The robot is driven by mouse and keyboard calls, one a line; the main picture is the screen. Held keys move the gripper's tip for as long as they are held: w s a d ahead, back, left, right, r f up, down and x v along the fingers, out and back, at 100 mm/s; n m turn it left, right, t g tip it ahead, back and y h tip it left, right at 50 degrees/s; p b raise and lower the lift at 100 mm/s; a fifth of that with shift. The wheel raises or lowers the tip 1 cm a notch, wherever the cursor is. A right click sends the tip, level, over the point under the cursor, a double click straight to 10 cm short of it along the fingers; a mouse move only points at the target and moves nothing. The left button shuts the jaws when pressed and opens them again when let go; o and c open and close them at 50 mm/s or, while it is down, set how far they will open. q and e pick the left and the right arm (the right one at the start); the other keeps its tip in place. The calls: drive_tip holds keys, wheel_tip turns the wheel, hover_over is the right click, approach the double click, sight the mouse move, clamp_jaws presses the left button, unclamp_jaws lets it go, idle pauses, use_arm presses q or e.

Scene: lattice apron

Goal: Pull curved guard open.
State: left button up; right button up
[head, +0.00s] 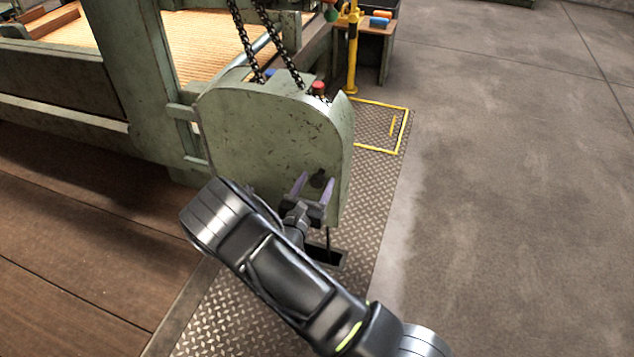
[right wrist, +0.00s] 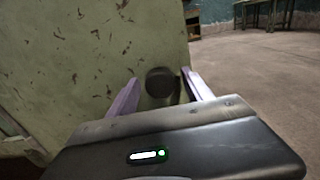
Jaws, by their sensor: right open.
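The curved guard (head: 265,135) is a worn, pale green metal cover with a rounded top, at the end of the green machine frame. Its chipped face fills the left of the right wrist view (right wrist: 80,60). A dark round knob (head: 318,179) sticks out low on its right side; it also shows in the right wrist view (right wrist: 159,82). My right gripper (head: 312,186) is open, with its two purple fingers on either side of the knob. I cannot tell whether they touch it. My left gripper is not in view.
Two chains (head: 284,50) hang down behind the guard's top. A yellow post (head: 352,50) and a small table (head: 376,30) stand beyond. Diamond-plate flooring (head: 235,310) lies below, wooden boards (head: 80,250) to the left. The concrete floor (head: 510,200) at right is clear.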

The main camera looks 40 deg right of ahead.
drive_tip(key=shift+w+d, duration=0.2)
drive_tip(key=shift+d, duration=0.15)
drive_tip(key=shift+c, duration=0.5)
clamp_jaws()
idle(0.3)
